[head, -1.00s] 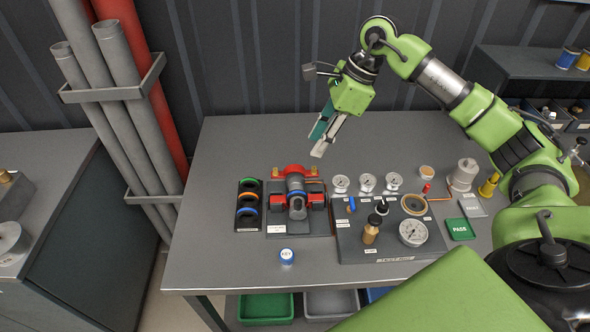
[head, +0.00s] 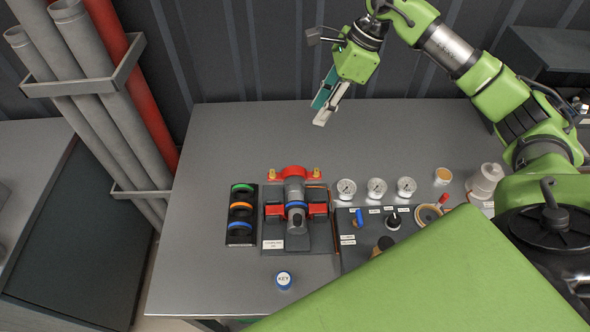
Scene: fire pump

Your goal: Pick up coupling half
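What looks like the coupling, a grey cylindrical body with a blue ring (head: 296,203), lies on a dark fixture (head: 272,243) with red clamp blocks at the middle of the table. A red part with brass-coloured lugs (head: 294,172) sits at its far end. I cannot tell where one coupling half ends and another begins. My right gripper (head: 323,106) hangs above the back of the table, up and to the right of the fixture, apart from it. Its two fingers show close side by side, with nothing visible between them. My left gripper is not in view.
A rack of coloured rings (head: 241,214) stands left of the fixture. Several gauges (head: 377,187) and a test panel (head: 350,263) are to the right. Grey and red pipes (head: 110,110) stand at left. The table's left part is clear.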

